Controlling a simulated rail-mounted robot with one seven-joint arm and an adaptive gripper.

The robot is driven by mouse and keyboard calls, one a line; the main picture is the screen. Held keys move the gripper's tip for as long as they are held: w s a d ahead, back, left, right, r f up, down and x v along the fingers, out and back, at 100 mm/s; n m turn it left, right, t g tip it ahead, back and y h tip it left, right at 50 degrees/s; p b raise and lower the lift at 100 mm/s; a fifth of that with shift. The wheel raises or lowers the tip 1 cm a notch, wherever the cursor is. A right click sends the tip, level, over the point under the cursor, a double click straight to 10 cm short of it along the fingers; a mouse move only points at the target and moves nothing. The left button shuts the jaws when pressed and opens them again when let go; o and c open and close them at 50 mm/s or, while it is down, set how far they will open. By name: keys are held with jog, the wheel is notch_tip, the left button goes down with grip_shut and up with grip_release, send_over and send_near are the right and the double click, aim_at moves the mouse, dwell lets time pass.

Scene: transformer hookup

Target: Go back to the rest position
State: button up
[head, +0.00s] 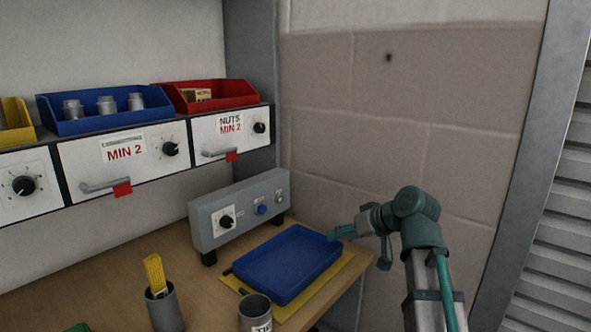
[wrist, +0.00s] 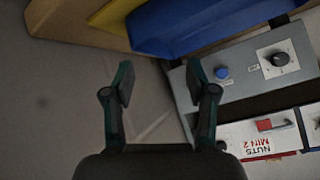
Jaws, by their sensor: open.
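My gripper (wrist: 158,84) shows in the wrist view with its two fingers spread apart and nothing between them. In the head view my arm stands at the right, and the gripper end points left, close to the right side of the blue tray (head: 290,262). The tray looks empty and lies on a yellow mat (head: 328,285) on the wooden bench. In the wrist view the tray (wrist: 190,28) is above and to the right of the fingers. I cannot tell from these views whether the gripper touches the tray.
A grey control box (head: 240,211) stands behind the tray, under drawers (head: 232,134) and a shelf with blue and red bins (head: 205,95). Grey cups (head: 165,310) stand at the bench front, one holding a yellow item. A block wall (head: 400,120) is behind my arm.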

jog(key=s+d+f+m+g+h+p, duration=0.1)
jog(key=s+d+f+g+h, duration=0.2)
jog(key=s+d+f, duration=0.6)
jog(key=s+a+f+m+g+b, duration=0.1)
jog(key=s+a+f+g, duration=0.2)
jog(key=f, duration=0.9)
jog(key=s+f+g+h+b, duration=0.15)
jog(key=s+f, duration=0.35)
jog(key=f, duration=0.8)
jog(key=s+a+f+m+g, duration=0.1)
jog(key=s+a+f+g, duration=0.2)
jog(key=f, duration=0.9)
jog(key=s+d+f+g+h+b, duration=0.1)
jog(key=s+f+g, duration=0.2)
jog(key=s+f, duration=0.55)
jog(key=s+f+m+g+h, duration=0.15)
jog(key=s+f, duration=0.35)
jog(key=s, duration=0.7)
jog(key=s+d+f+n+g+b, duration=0.1)
jog(key=s+f+g, duration=0.2)
jog(key=s+f, duration=0.6)
jog(key=w+r+t+p, duration=0.2)
jog(key=r+p, duration=0.7)
jog(key=p, duration=0.1)
jog(key=w+r+t+p, duration=0.2)
jog(key=r+p, duration=0.7)
jog(key=p, duration=0.2)
jog(key=shift+w+a+r+p, duration=0.15)
jog(key=shift+a+r+p, duration=0.05)
jog(key=shift+a+p, duration=0.1)
